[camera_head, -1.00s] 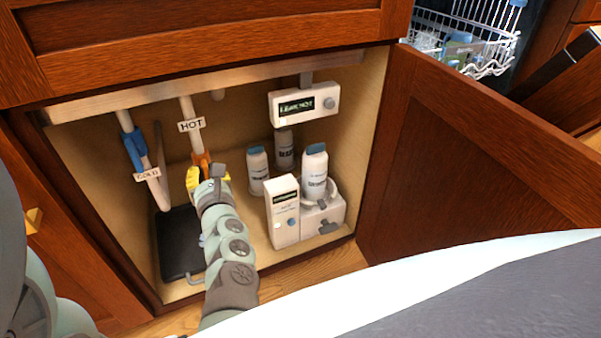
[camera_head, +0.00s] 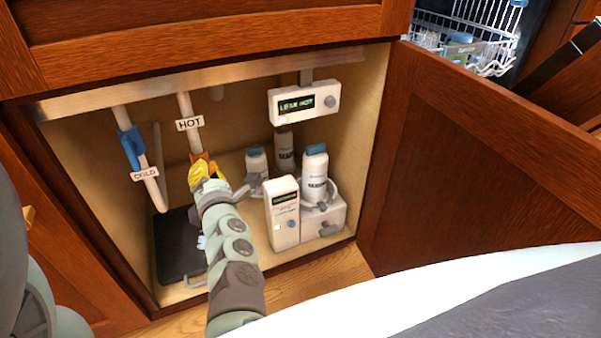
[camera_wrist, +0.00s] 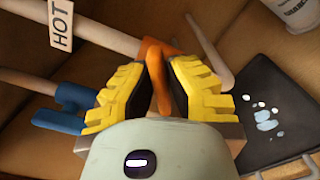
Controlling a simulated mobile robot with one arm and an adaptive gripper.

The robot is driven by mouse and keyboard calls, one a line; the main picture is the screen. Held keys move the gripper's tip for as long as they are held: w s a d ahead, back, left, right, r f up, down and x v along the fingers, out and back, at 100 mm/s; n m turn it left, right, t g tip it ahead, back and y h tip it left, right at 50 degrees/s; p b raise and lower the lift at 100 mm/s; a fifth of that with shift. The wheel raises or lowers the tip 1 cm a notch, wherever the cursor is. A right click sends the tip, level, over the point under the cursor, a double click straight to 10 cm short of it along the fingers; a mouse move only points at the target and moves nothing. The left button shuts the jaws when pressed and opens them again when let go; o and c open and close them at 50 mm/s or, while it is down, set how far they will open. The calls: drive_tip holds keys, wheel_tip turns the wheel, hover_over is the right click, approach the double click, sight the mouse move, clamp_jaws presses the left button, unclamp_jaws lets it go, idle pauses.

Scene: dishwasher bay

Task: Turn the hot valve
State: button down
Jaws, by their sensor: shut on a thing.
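The hot valve's orange handle (camera_head: 199,157) is on the pipe labelled HOT (camera_head: 189,124) inside the open cabinet. In the wrist view the orange handle (camera_wrist: 157,62) runs down between the yellow fingers of my gripper (camera_wrist: 160,85), which is shut on it. In the head view my gripper (camera_head: 207,174) is at the lower end of the HOT pipe, and my arm partly hides the handle. The HOT label (camera_wrist: 61,27) is at the upper left of the wrist view.
The COLD pipe with its blue handle (camera_head: 132,147) is to the left. A dark tray (camera_head: 178,250) with water spots lies on the cabinet floor. A white unit (camera_head: 284,214) and bottles (camera_head: 314,172) stand to the right, below a display box (camera_head: 303,102). The open door (camera_head: 470,160) bounds the right side.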

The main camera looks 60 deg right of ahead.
drive_tip(key=m+p, duration=0.2)
drive_tip(key=m, duration=0.3)
drive_tip(key=shift+f, duration=0.2)
drive_tip(key=shift+s+f+m+p, duration=0.1)
drive_tip(key=shift+f+m+p, duration=0.1)
drive_tip(key=shift+m+p, duration=0.7)
drive_tip(key=c, duration=0.9)
unclamp_jaws()
drive_tip(key=shift+d+r, duration=0.15)
drive_tip(key=shift+d, duration=0.05)
drive_tip(key=shift+c, duration=0.2)
drive_tip(key=shift+a, duration=0.1)
drive_tip(key=v, duration=1.2)
